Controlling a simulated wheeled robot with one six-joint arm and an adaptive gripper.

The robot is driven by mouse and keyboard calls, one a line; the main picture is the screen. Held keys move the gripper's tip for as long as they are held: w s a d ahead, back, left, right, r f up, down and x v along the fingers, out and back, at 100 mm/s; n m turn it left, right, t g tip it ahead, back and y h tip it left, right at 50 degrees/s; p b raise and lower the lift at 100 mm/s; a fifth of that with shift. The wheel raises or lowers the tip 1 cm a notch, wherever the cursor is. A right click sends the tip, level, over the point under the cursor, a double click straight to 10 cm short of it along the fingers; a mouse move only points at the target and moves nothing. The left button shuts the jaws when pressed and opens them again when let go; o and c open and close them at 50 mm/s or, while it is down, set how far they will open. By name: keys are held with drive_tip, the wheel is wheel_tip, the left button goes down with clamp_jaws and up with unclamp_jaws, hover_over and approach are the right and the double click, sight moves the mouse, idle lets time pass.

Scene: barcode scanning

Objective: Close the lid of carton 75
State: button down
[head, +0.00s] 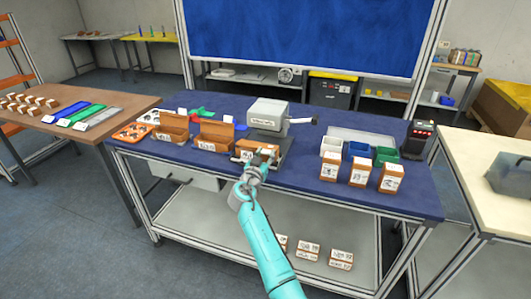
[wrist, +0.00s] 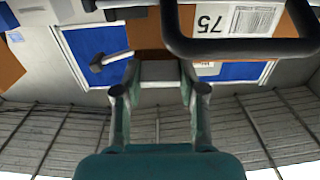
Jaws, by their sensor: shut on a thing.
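Carton 75 (head: 265,148) is a small brown box with white labels, in front of the grey machine on the blue table. Its white label with an upside-down "75" and a barcode shows in the wrist view (wrist: 235,20). My gripper (head: 250,172) is at the front of this carton. In the wrist view my gripper (wrist: 160,75) has its fingers close together on a pale grey piece (wrist: 160,71), with brown surface just beyond. I cannot tell what that piece belongs to. A black bar crosses in front of the label. The lid's state is unclear, as my gripper covers part of the carton.
The grey machine (head: 268,114) stands right behind the carton. Two open brown cartons (head: 214,134) are at its left. White, blue and green bins (head: 358,150) and several small boxes stand at the right. A side table (head: 60,104) is at the left.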

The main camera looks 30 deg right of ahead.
sight(268, 156)
drive_tip(key=shift+s+f, duration=0.1)
drive_tip(key=shift+f, duration=1.35)
drive_tip(key=c, duration=0.7)
unclamp_jaws()
drive_tip(key=shift+o, duration=0.3)
drive_tip(key=shift+r, duration=0.2)
drive_tip(key=shift+a, duration=0.15)
drive_tip(key=v, duration=1.1)
drive_tip(key=shift+s+a, duration=0.25)
drive_tip(key=shift+a, duration=0.05)
